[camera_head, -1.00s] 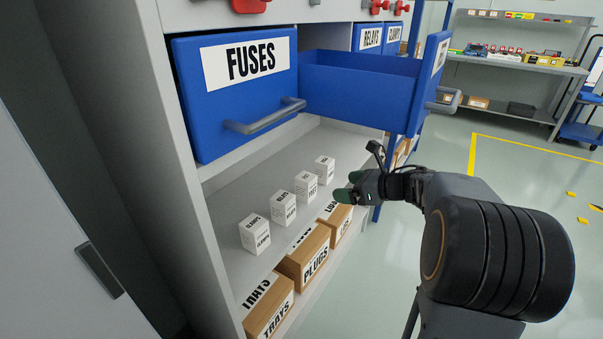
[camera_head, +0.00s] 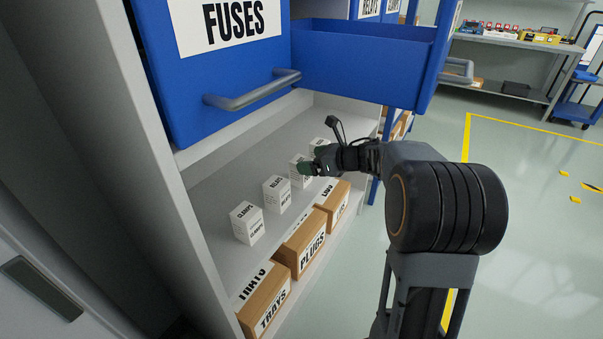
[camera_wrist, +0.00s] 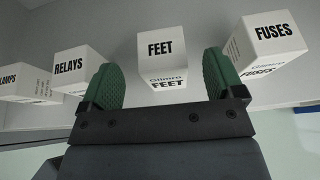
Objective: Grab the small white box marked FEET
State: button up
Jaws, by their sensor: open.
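The small white box marked FEET (camera_wrist: 161,49) stands on the grey shelf, seen in the wrist view straight ahead between my two green fingertips. My gripper (camera_wrist: 161,82) is open, with one pad on each side of the box's near part; I cannot tell whether either pad touches it. In the head view my gripper (camera_head: 308,168) reaches over the shelf and hides part of the FEET box (camera_head: 297,172). Nothing is held.
White boxes marked RELAYS (camera_wrist: 78,68) and FUSES (camera_wrist: 268,46) stand on either side. A CLAMPS box (camera_head: 247,222) is farther along the row. An open blue drawer (camera_head: 365,65) hangs above the shelf. Brown boxes, including PLUGS (camera_head: 301,242), sit below.

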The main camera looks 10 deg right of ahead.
aim_at(302, 160)
jog(key=b+x, duration=0.1)
jog(key=x, duration=0.3)
jog(key=shift+w+a+f+b, duration=0.15)
jog(key=shift+w+b, duration=0.1)
jog(key=shift+b, duration=0.05)
jog(key=c, duration=1.1)
